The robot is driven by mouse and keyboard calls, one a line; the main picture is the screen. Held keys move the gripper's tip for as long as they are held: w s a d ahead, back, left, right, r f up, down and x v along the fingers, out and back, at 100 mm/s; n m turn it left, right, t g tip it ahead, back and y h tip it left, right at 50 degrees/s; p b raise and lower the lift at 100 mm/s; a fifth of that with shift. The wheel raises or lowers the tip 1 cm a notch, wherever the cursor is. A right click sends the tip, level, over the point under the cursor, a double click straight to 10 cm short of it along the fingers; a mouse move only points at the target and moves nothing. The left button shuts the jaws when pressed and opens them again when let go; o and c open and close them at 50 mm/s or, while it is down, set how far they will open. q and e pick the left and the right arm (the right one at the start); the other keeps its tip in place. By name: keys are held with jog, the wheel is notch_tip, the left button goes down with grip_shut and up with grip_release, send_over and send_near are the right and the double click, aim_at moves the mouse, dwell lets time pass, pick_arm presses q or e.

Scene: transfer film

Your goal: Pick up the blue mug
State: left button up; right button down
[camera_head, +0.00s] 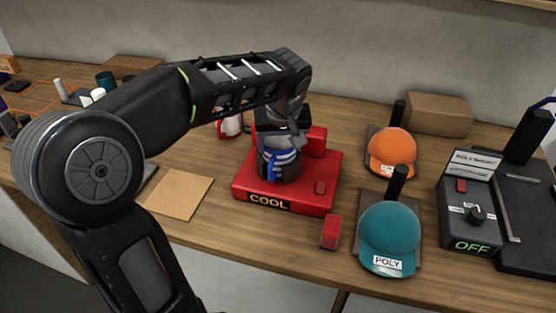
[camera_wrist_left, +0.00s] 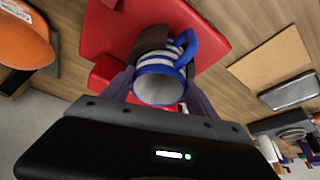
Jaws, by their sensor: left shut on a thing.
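The blue mug (camera_head: 272,167) has blue and white stripes and a blue handle. It is upright at the red press (camera_head: 318,187), whose front label reads COOL. A dark curved wrap (camera_head: 291,171) partly surrounds it. In the left wrist view the mug (camera_wrist_left: 158,66) shows its open rim toward the camera, and its handle points up and right. My left gripper (camera_head: 283,146) reaches down over the mug from above and is shut on it. Its fingers flank the mug in the wrist view. I cannot tell whether the mug touches the press base. My right gripper is not in view.
An orange cap (camera_head: 391,150) and a teal cap (camera_head: 389,237) stand on holders at right, near a dark control box (camera_head: 468,215) reading OFF. A red block (camera_head: 330,232) lies before the press. A red and white mug (camera_head: 230,124) stands behind; a tan board (camera_head: 177,194) lies left.

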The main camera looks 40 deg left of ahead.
pick_arm(q)
grip_shut()
jog(key=shift+r, duration=0.1)
notch_tip(320, 180, up, 10)
dwell(0.7)
dwell(0.4)
